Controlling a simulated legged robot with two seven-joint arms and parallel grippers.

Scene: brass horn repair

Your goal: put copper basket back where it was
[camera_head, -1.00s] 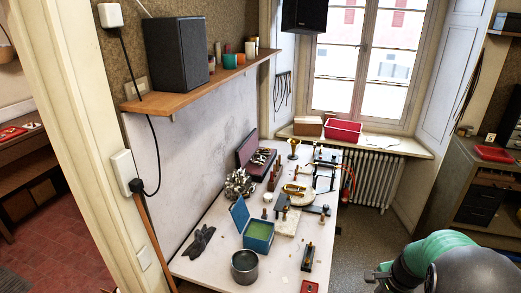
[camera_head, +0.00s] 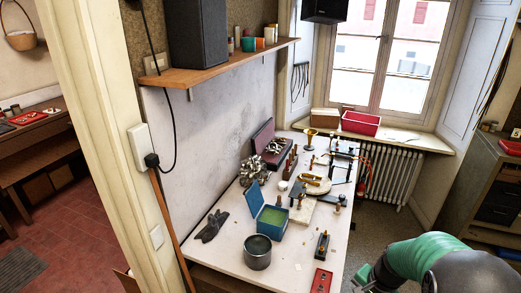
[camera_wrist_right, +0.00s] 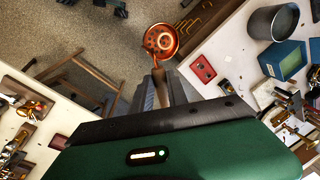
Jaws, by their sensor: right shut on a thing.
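The copper basket (camera_wrist_right: 161,39) is a small round copper bowl with holes and a handle. It shows at the top middle of the right wrist view, above the floor. My right gripper (camera_wrist_right: 160,88) is shut on its handle, with the bowl beyond the fingertips. In the head view, my right gripper (camera_head: 361,280) is only partly visible at the bottom edge, right of the workbench. The copper basket cannot be made out there. My left gripper is in neither view.
A white workbench (camera_head: 232,251) holds a grey metal pot (camera_head: 257,253), a blue open box (camera_head: 268,227), a red tray (camera_head: 321,281) and several tools. A wicker basket (camera_head: 20,40) hangs on the far left wall. Floor is free right of the bench.

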